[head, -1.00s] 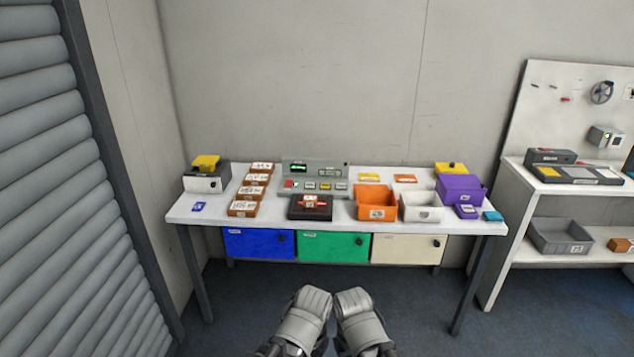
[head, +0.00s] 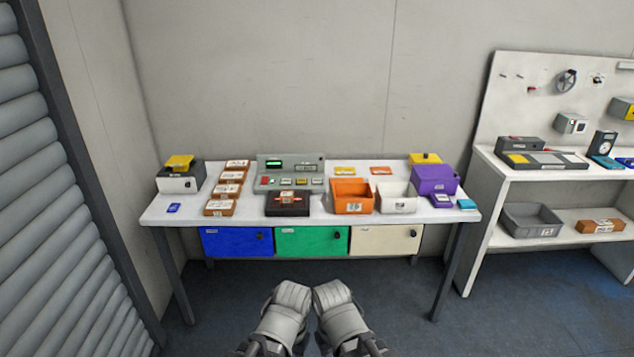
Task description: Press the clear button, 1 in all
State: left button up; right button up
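A grey control panel (head: 290,173) with a green-lit display and a row of small buttons (head: 287,181) stands at the back of the white table (head: 330,213). One button at the left of the row is red; the button labels are too small to read, so I cannot tell which is the clear button. My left gripper (head: 292,291) and my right gripper (head: 331,293) are side by side at the bottom, in front of the table and apart from it. Their fingers are not clearly seen.
A dark scanner block (head: 287,204) sits before the panel. Brown boxes (head: 227,189) lie left; an orange bin (head: 351,196), a white bin (head: 396,198) and a purple box (head: 434,179) stand right. Drawers (head: 312,241) hang below. A side shelf (head: 480,200) stands at right.

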grip_shut()
dwell(1.4)
